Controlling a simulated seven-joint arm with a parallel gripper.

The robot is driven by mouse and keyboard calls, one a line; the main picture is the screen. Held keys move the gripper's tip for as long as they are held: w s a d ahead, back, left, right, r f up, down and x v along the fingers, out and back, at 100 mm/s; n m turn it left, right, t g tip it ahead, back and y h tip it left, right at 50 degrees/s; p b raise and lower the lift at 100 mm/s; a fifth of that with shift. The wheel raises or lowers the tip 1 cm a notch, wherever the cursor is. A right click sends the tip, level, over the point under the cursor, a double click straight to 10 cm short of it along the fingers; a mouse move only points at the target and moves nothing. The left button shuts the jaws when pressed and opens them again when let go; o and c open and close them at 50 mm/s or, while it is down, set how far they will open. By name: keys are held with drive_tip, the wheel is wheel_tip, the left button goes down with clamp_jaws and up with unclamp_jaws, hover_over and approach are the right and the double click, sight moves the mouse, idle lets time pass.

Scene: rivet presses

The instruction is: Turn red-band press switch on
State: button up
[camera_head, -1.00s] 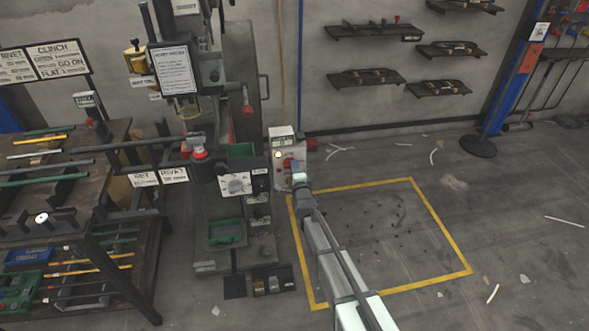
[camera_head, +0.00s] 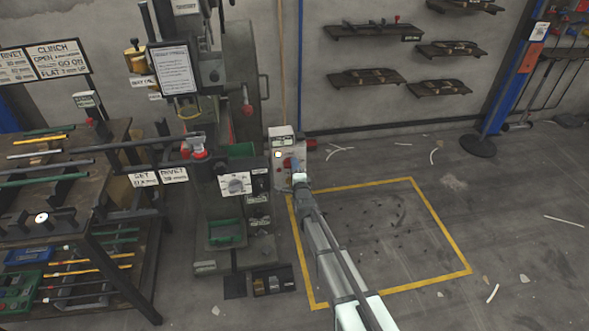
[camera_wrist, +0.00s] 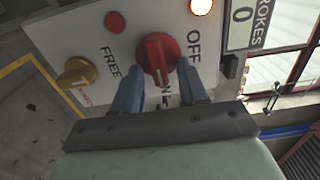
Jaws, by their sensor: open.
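The press's control box (camera_head: 282,145) is pale, with a lit white lamp and a red switch knob (camera_head: 287,162). In the wrist view the red knob (camera_wrist: 158,52) has a raised ridge. The words OFF, FREE and a partly hidden ON surround it. The ridge's lower end points roughly toward the ON side, though I cannot tell its exact setting. My gripper (camera_wrist: 159,70) is open, with one blue finger on each side of the knob's lower part. I cannot tell whether the fingers touch it. In the head view my gripper (camera_head: 299,180) is just in front of the box.
On the same panel are a yellow knob (camera_wrist: 75,75), a red round button or lamp (camera_wrist: 114,22), a lit lamp (camera_wrist: 201,7) and a strokes counter showing 0 (camera_wrist: 241,14). The press (camera_head: 237,110) stands left of the box. The yellow-outlined floor area (camera_head: 390,240) is clear except for small scraps.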

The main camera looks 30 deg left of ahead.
drive_tip(key=v, duration=1.3)
drive_tip(key=shift+s+d, duration=0.25)
drive_tip(key=s+d+f+n+g+h, duration=0.25)
drive_tip(key=f+n+g+h, duration=0.25)
drive_tip(key=f+n, duration=0.55)
drive_tip(key=s+d+f+n+g+h, duration=0.4)
drive_tip(key=s+d+f+n+g, duration=0.1)
drive_tip(key=s+d+f, duration=0.4)
drive_tip(key=s+d+f+m+g+h, duration=0.1)
drive_tip(key=s+d+f+m+g, duration=0.1)
drive_tip(key=s+d, duration=0.6)
drive_tip(key=s+d+f+m+g+h, duration=0.1)
drive_tip(key=s+d+f+g, duration=0.3)
drive_tip(key=d, duration=1.9)
drive_tip(key=s+d+f+m+g+h, duration=0.1)
drive_tip(key=s+d+f+m+g, duration=0.2)
drive_tip(key=s+d, duration=0.9)
drive_tip(key=d, duration=0.4)
drive_tip(key=shift+s+f+g+h, duration=0.2)
drive_tip(key=shift+f+g+h, duration=0.1)
drive_tip(key=shift+h, duration=0.1)
